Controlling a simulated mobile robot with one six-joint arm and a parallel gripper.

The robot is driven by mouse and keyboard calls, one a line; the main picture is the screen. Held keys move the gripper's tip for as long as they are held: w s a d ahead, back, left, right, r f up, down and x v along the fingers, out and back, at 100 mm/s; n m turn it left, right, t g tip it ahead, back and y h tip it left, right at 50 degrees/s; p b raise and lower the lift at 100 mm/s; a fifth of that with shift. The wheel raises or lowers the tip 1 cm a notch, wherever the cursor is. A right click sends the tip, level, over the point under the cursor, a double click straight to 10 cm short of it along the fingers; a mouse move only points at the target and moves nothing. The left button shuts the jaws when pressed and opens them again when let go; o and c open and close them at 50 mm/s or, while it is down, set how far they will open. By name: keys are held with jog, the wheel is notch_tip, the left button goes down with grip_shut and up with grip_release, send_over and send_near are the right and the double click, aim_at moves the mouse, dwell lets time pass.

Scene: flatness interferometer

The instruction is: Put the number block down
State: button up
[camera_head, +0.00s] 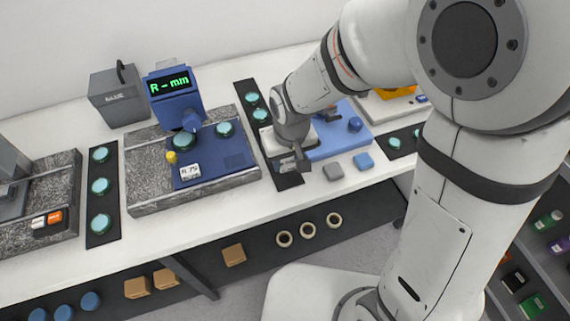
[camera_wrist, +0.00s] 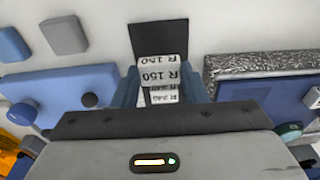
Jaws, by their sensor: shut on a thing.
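A white number block marked R 150 (camera_wrist: 163,72) sits between the fingers of my gripper (camera_wrist: 162,92) in the wrist view. My gripper is shut on it. A label reading R 240 (camera_wrist: 164,97) shows just below it in that view; I cannot tell whether it is a separate block. In the head view my gripper (camera_head: 290,165) is over the front end of a black strip (camera_head: 291,181), and the held block is mostly hidden there. Whether the block touches the strip is unclear. Another white block marked R 75 (camera_head: 189,171) rests on the blue fixture (camera_head: 220,165).
The blue fixture lies on a speckled stone slab (camera_head: 150,207) at left, with a blue display unit (camera_head: 174,92) reading R - mm. A lighter blue fixture (camera_head: 335,147) stands at right. Grey (camera_head: 333,172) and blue (camera_head: 363,161) pads lie near the front edge. Teal discs (camera_head: 252,98) occupy the strip's back.

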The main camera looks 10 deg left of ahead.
aim_at(288, 165)
jog(key=shift+s+f, duration=0.1)
jog(key=shift+f, duration=1.6)
jog(key=shift+f, duration=0.15)
jog(key=o, duration=0.9)
jog(key=shift+o, duration=0.2)
